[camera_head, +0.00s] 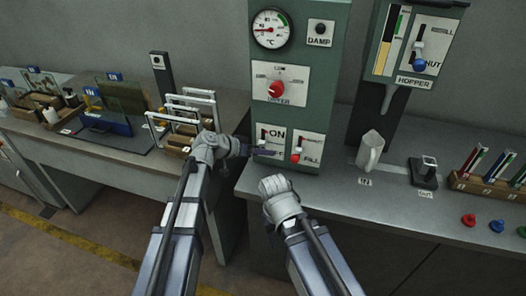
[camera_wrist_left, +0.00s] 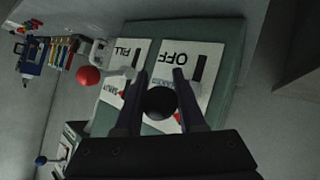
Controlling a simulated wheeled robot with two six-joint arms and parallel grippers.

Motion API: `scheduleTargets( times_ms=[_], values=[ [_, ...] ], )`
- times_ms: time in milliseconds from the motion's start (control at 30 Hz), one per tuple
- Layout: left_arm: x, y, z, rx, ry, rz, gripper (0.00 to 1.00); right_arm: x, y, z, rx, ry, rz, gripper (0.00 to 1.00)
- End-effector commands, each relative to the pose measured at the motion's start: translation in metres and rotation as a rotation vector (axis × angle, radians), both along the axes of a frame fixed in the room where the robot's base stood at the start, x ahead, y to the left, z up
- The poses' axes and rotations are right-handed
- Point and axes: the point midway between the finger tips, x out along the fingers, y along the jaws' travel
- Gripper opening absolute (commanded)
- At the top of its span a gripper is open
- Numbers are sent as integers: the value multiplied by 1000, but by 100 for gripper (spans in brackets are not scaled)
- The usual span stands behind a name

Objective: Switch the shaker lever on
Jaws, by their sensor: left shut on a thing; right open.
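The ON/OFF panel (camera_head: 274,137) is low on the green cabinet (camera_head: 320,100), left of the FILL panel with its red knob (camera_head: 296,157). My left gripper (camera_head: 264,151) is at the ON/OFF panel and covers most of its lower part in the head view. In the left wrist view the panel with OFF (camera_wrist_left: 172,58) appears turned over, and the fingers are shut around the lever's round black knob (camera_wrist_left: 160,102). The lever's exact angle is hard to tell. My right gripper (camera_head: 277,186) is open at the bench's front edge, below the FILL panel; its fingertips are hardly visible.
Above are a red selector knob (camera_head: 276,90) and a dial gauge (camera_head: 271,29). A hopper box (camera_head: 412,45) with a blue knob hangs at right. A pitcher (camera_head: 370,150), a small dark stand (camera_head: 424,172) and a tube rack (camera_head: 489,187) stand on the right bench.

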Motion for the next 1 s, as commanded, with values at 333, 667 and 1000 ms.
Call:
scheduleTargets(
  times_ms=[333,667,1000],
  values=[
    [1,0,1,-2,-1,2,68,0,0,0,0,0,0,50],
    [-3,6,6,-2,-1,2,68,0,0,6,0,0,0,50],
    [-26,45,35,-2,-1,4,68,0,0,34,0,0,0,50]
  ],
)
